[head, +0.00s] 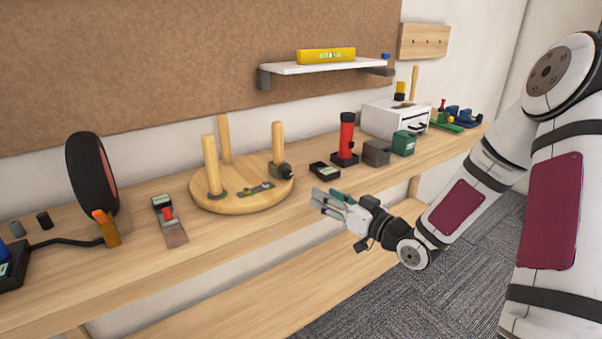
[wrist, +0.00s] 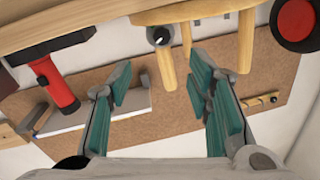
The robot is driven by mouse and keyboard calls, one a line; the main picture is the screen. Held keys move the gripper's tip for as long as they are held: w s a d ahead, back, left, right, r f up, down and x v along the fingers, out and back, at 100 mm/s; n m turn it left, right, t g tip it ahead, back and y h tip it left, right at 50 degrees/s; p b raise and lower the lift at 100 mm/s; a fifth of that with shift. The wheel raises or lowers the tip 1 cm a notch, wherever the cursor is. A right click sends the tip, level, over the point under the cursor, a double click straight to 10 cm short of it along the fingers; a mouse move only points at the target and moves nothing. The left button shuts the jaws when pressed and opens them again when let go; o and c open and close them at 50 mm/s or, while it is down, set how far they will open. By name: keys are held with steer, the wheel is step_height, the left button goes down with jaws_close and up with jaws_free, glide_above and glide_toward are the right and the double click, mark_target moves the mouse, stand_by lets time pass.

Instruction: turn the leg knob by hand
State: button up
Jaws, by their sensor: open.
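A round wooden stool (head: 228,203) lies upside down on the bench with three legs pointing up. A dark leg knob (head: 283,171) sits low on its right leg (head: 278,143). In the wrist view the knob (wrist: 160,36) shows a small white mark, with the leg (wrist: 167,70) beside it. My gripper (head: 324,200) is in front of and to the right of the knob, apart from it. In the wrist view my gripper (wrist: 162,88) has its teal fingers spread wide, with nothing between them. The knob lies beyond the fingertips.
A small black box (head: 324,171) and a red flashlight (head: 346,136) stand right of the stool. A metal scraper-like tool (head: 170,223) and a black disc on a stand (head: 90,175) are left. A shelf (head: 325,66) hangs above. The bench's front edge is clear.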

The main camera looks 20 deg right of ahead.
mark_target(290, 175)
steer(key=b+x, duration=0.1)
steer(key=x, duration=1.2)
steer(key=shift+w+a+b, duration=0.25)
steer(key=shift+w+b, duration=0.05)
steer(key=shift+b, duration=0.1)
jaws_close()
